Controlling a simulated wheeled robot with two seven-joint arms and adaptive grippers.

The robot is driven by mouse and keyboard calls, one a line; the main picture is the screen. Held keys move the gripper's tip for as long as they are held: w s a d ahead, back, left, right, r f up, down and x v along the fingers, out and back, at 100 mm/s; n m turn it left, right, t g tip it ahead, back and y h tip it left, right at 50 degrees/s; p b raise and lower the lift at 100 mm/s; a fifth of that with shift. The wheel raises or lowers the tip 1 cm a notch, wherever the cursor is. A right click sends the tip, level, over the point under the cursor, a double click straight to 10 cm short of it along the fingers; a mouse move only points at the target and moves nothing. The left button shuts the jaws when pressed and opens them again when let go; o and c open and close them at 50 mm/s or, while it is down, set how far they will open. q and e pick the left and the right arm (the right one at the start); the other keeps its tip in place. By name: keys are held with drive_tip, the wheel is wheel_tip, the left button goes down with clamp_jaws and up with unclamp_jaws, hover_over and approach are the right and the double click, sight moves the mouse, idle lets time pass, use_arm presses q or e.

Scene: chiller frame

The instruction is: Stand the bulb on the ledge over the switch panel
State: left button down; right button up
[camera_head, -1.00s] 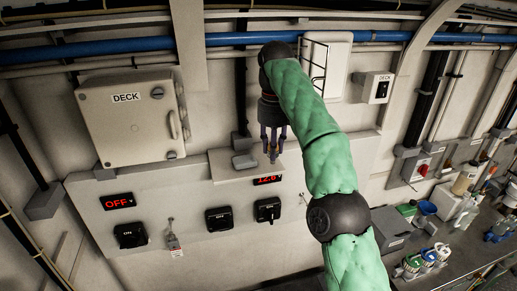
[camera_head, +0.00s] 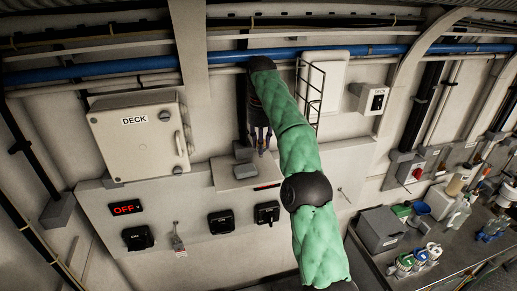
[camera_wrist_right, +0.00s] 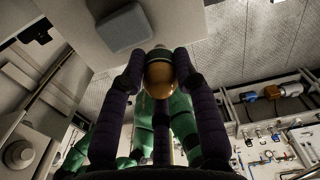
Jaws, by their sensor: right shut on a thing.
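My right gripper (camera_head: 260,146) hangs fingers-down from my green arm, just over the right part of the ledge (camera_head: 230,178). In the head view the bulb is too small and hidden to make out. The ledge juts from the switch panel (camera_head: 192,218), above its black switches. I cannot tell whether the bulb touches the ledge. My left gripper is not in view.
A grey block (camera_head: 244,153) occupies the ledge's left part, close to the gripper; it also shows in the wrist view (camera_wrist_right: 122,29). A DECK cabinet (camera_head: 137,145) hangs left. A wire rack (camera_head: 312,92) is to the right. A cluttered bench (camera_head: 430,278) stands lower right.

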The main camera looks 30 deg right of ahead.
drive_tip(key=shift+w+d+f+p, duration=0.1)
drive_tip(key=shift+w+f+p, duration=0.2)
drive_tip(key=shift+f, duration=0.75)
drive_tip(key=shift+w+d+f+p, duration=0.15)
drive_tip(key=shift+w+f, duration=0.25)
drive_tip(key=shift+f, duration=0.7)
drive_tip(key=shift+w+f+p, duration=0.3)
drive_tip(key=shift+w+f, duration=0.05)
drive_tip(key=shift+f, duration=0.7)
drive_tip(key=shift+w+f+p, duration=0.15)
drive_tip(key=shift+p, duration=0.2)
drive_tip(key=shift+f, duration=0.1)
drive_tip(key=shift+f, duration=0.1)
drive_tip(key=shift+f, duration=0.1)
drive_tip(key=o, duration=1)
